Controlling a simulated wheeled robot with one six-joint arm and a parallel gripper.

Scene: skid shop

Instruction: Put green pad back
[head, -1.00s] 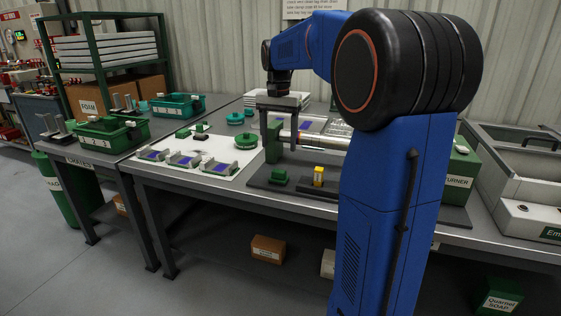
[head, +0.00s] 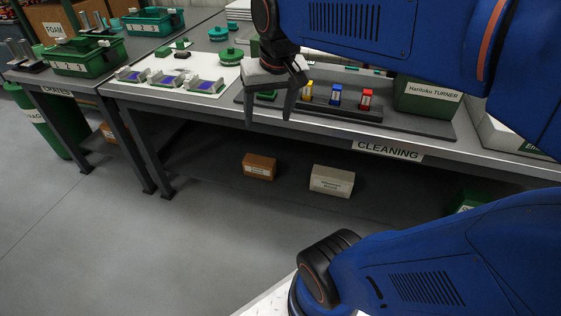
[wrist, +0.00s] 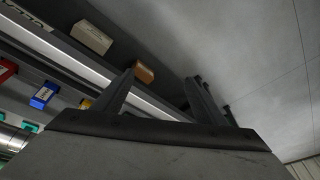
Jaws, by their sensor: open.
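A green pad (head: 267,97) sits on the dark base plate near the left end of a row of coloured blocks on the cleaning table (head: 330,138), partly hidden behind my gripper. My gripper (head: 267,123) is open and empty, fingers pointing down, in front of the plate's left end. In the wrist view my open gripper (wrist: 160,98) has nothing between its fingers. I cannot tell from these frames which place the pad belongs to.
Yellow (head: 307,91), blue (head: 336,95) and red (head: 366,99) blocks stand on the plate. Several grey holders (head: 166,79) lie on the white mat to the left. A green turner box (head: 428,95) stands right. Green crates (head: 85,56) stand far left. Boxes (head: 259,166) sit on the shelf below.

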